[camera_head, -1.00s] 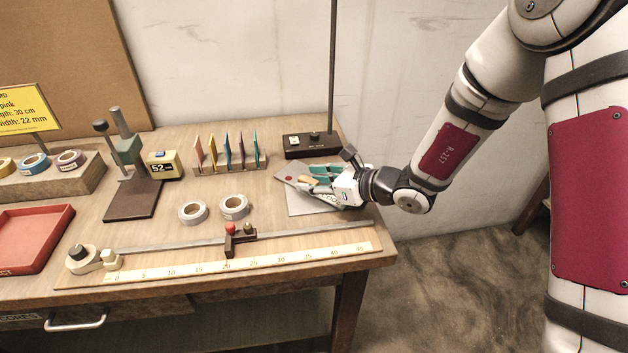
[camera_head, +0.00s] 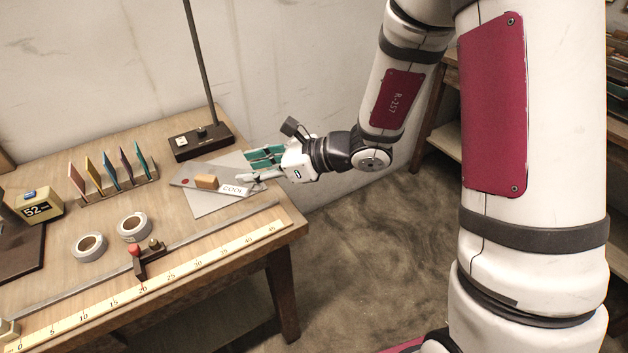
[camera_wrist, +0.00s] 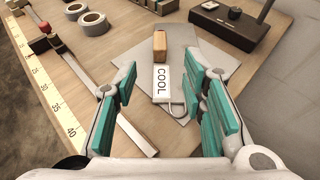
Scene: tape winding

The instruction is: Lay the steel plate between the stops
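A grey sheet (camera_head: 212,203) lies flat at the back right of the table. A narrower grey strip (camera_head: 179,182) with a red dot lies on it, carrying a wooden block (camera_head: 206,181) and a white COOL label (camera_head: 234,189). I cannot tell which of the two flat pieces is the steel plate. My gripper (camera_head: 256,167) is open and empty, beside the label end. In the wrist view the label (camera_wrist: 162,82) and block (camera_wrist: 160,45) show beyond the parted teal fingers. A slider with a red knob (camera_head: 135,250) sits on the rail; I cannot identify the stops surely.
A ruler (camera_head: 200,262) runs along the front edge. A rack of coloured cards (camera_head: 112,178), a yellow counter (camera_head: 38,206) and a black post base (camera_head: 200,141) stand farther back. Floor lies open right of the table.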

